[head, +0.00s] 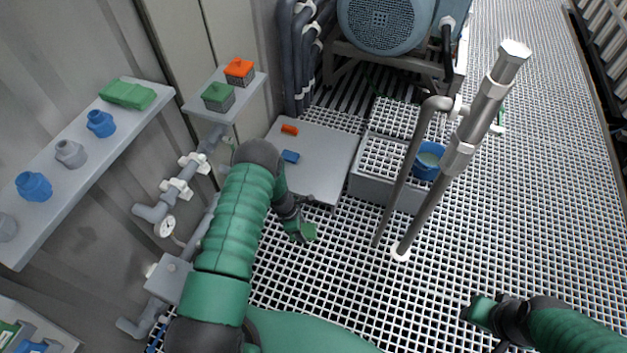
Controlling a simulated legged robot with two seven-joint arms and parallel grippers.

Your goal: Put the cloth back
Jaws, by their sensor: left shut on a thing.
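My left gripper (301,228) reaches down over the grating, left of centre, and is shut on a small green thing (308,231). The fingers hide much of it, and I cannot tell whether it is a cloth. A folded green bundle that looks like a cloth (128,93) lies at the far end of the left wall shelf (75,150), well apart from both grippers. My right gripper (478,308) is low at the right over bare grating. Its fingers are too small and dark to show whether they are open.
Blue and grey fittings (70,153) stand on the shelf. A small wall shelf holds an orange-topped block (239,71) and a green-topped block (218,97). A blue bucket (428,160) stands behind upright grey pipes (460,150). The grating at right is clear.

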